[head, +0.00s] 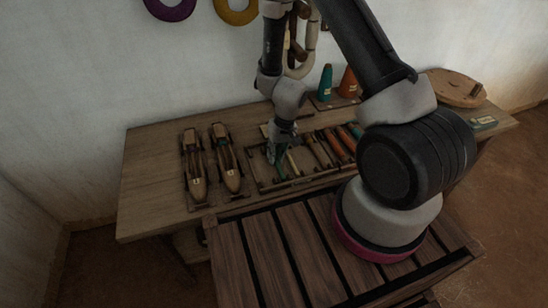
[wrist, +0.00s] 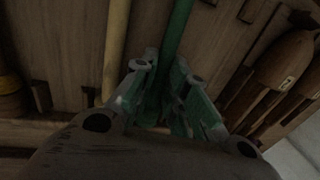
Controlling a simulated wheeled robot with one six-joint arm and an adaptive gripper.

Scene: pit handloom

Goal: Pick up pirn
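A tray (head: 262,184) on the wooden table holds several pirns lying side by side in slots. My gripper (head: 274,153) points down at the left end of this tray. A green pirn (wrist: 180,28) runs between its two fingers in the wrist view, where the gripper (wrist: 166,82) also shows. The fingers have come in close on both sides of the green pirn and appear shut on it. A pale yellow pirn (wrist: 115,45) lies to the left in the wrist view, apart from the fingers. Whether the green pirn touches the tray floor is not clear.
Two wooden shuttles (head: 194,165) lie left of the tray; they show at the right in the wrist view (wrist: 280,70). Green and orange cones (head: 325,83) stand behind the tray. The table's left part (head: 150,170) is clear.

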